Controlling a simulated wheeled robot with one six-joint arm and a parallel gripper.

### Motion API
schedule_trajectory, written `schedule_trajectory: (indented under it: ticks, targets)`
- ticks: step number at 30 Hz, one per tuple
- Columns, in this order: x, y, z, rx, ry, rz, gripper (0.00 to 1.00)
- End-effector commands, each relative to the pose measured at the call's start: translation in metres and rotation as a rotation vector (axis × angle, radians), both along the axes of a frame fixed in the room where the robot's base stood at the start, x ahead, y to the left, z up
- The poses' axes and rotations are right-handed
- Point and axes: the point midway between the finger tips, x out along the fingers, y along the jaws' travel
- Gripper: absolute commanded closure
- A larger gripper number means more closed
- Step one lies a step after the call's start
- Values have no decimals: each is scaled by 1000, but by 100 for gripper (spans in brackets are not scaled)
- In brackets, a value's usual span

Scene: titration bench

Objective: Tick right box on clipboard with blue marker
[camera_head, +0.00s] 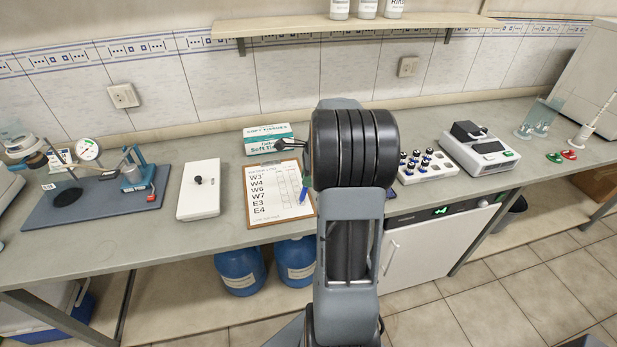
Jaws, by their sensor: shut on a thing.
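A brown clipboard (252,217) lies on the bench, left of my arm. Its white sheet (270,203) lists W3, W4, W6, W7, E3 and E4, with columns of small boxes on the right. I cannot make out any ticks. A blue marker (303,194) shows over the right edge of the sheet, tilted, its lower end low over or on the paper; I cannot tell if it touches. My gripper (307,179) is at the marker's upper end, shut on it and mostly hidden behind my arm.
A tissue box (267,133) stands behind the clipboard. A white plate device (198,190) is to its left, a blue-based stand (84,207) farther left. Right of my arm are a vial rack (427,172) and a balance (483,153). A narrow bench strip is clear in front.

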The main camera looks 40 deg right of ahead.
Motion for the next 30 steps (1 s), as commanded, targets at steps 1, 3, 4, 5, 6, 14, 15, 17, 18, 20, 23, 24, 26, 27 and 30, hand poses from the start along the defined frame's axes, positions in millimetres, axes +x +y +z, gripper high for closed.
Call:
schedule_trajectory:
  ticks: [1,3,4,5,6,14,15,17,18,20,23,24,26,27,30]
  targets:
    - [-1,0,1,2,3,1,100]
    - [-1,0,4,2,3,1,100]
    - [-1,0,6,2,2,1,100]
    - [0,0,8,2,2,1,100]
    - [0,0,12,1,2,0,100]
    - [0,0,35,1,1,0,100]
    - [0,0,38,1,1,0,100]
    - [0,0,43,1,1,0,100]
    - [0,0,47,1,1,0,100]
    - [0,0,52,1,1,0,100]
    - [0,0,60,1,1,0,100]
    - [0,0,63,1,1,0,100]
    - [0,0,67,1,1,0,100]
    - [0,0,69,1,1,0,100]
    - [0,0,70,1,1,0,100]
